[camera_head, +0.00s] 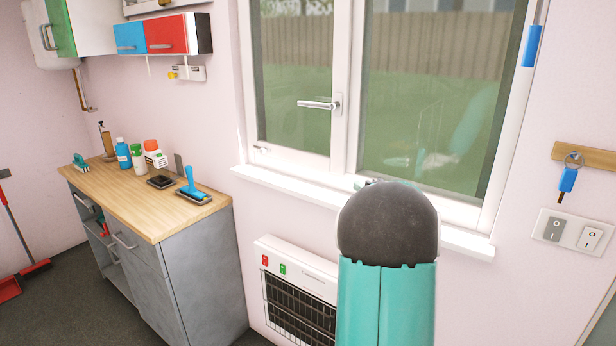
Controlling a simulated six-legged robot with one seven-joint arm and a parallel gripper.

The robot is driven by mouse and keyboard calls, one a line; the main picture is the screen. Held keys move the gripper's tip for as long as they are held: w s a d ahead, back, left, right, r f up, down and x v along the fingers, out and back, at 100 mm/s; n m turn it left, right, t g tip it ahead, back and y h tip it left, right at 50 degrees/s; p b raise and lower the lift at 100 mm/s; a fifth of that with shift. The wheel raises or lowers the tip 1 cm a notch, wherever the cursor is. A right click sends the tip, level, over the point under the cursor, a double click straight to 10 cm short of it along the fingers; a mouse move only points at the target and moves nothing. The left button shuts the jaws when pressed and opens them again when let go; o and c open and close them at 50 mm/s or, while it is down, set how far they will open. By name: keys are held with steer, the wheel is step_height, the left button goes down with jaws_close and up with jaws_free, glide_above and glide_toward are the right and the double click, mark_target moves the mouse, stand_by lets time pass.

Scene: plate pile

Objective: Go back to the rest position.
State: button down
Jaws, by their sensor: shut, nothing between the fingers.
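My own arm (387,290) rises from the bottom edge right of centre. It is a teal link topped by a dark grey rounded joint, and it stands in front of the window sill and heater. A small teal and dark piece of my arm peeks out just above the joint. My gripper cannot be made out; it seems hidden behind the joint. No plates are in view.
A closed window (395,90) fills the wall behind my arm, with a white sill (290,185) below. A white heater (290,262) hangs under it. A wood-topped counter (125,210) with bottles and a brush stands left. A switch panel (572,232) and hanging key (567,180) are at right.

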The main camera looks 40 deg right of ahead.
steer(key=w+a+r+m+g+h, duration=0.1)
steer(key=a+r+m+g, duration=0.3)
steer(key=a, duration=0.6)
steer(key=a+r+m, duration=0.1)
steer(key=a+m, duration=0.5)
steer(key=a, duration=0.3)
steer(key=s+a+f+m+g+y, duration=0.2)
steer(key=s+a+f+g+y, duration=0.1)
steer(key=s+a, duration=0.8)
steer(key=s+a+f+m+g+y, duration=0.2)
steer(key=s+a, duration=0.8)
steer(key=a, duration=0.9)
step_height(320, 180, down, 3)
steer(key=g+y, duration=0.1)
steer(key=g, duration=0.1)
steer(key=shift+s+f+g+y, duration=0.2)
steer(key=shift+s+g+y, duration=0.1)
steer(key=shift+s, duration=0.05)
